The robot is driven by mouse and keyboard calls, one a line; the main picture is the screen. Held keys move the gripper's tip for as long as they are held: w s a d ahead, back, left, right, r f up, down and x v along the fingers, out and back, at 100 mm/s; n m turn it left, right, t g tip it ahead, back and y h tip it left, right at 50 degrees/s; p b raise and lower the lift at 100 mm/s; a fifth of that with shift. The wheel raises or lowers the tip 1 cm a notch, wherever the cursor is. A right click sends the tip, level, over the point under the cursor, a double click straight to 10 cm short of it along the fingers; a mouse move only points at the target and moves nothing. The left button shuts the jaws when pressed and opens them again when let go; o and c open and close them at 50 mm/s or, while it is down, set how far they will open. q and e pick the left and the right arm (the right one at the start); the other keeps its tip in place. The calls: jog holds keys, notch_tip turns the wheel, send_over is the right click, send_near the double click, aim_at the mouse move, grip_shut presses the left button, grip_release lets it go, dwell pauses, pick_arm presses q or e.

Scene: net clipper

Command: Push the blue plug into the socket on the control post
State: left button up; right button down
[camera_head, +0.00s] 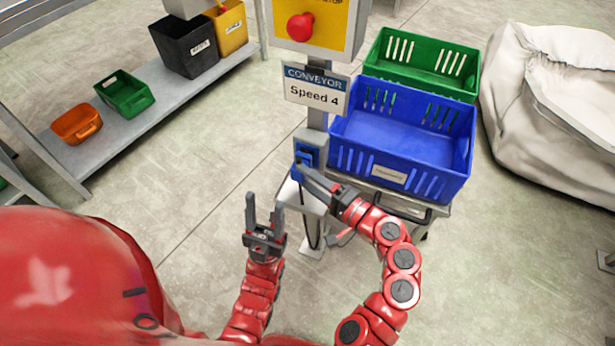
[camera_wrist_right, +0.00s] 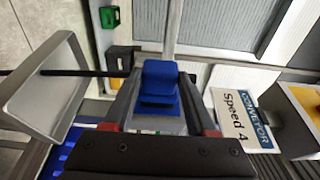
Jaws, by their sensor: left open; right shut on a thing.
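The control post carries a grey and blue socket box (camera_head: 307,150) below the "CONVEYOR Speed 4" sign (camera_head: 316,90). My right gripper (camera_head: 301,171) reaches it from the lower right, its fingertips right at the box's front. In the right wrist view the blue plug (camera_wrist_right: 160,76) shows between the fingertips, and the gripper is shut on it. A black cable runs from there to the left. The fingers hide the contact, so I cannot tell how far the plug is in the socket. My left gripper (camera_head: 265,195) is open and empty, left of the post's lower part.
A grey tray-like plate (camera_head: 300,195) sits on the post under the socket box. A blue crate (camera_head: 400,145) and a green crate (camera_head: 425,65) stand right of the post. A shelf with small bins (camera_head: 124,94) stands left. Floor left of the post is clear.

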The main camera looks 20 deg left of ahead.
jog(key=shift+w+d+b, duration=0.1)
jog(key=shift+w+b, duration=0.2)
jog(key=shift+w, duration=0.35)
dwell(0.4)
jog(key=shift+c, duration=0.6)
grip_release()
jog(key=shift+d, duration=0.1)
jog(key=v, duration=1.7)
jog(key=shift+s, duration=0.2)
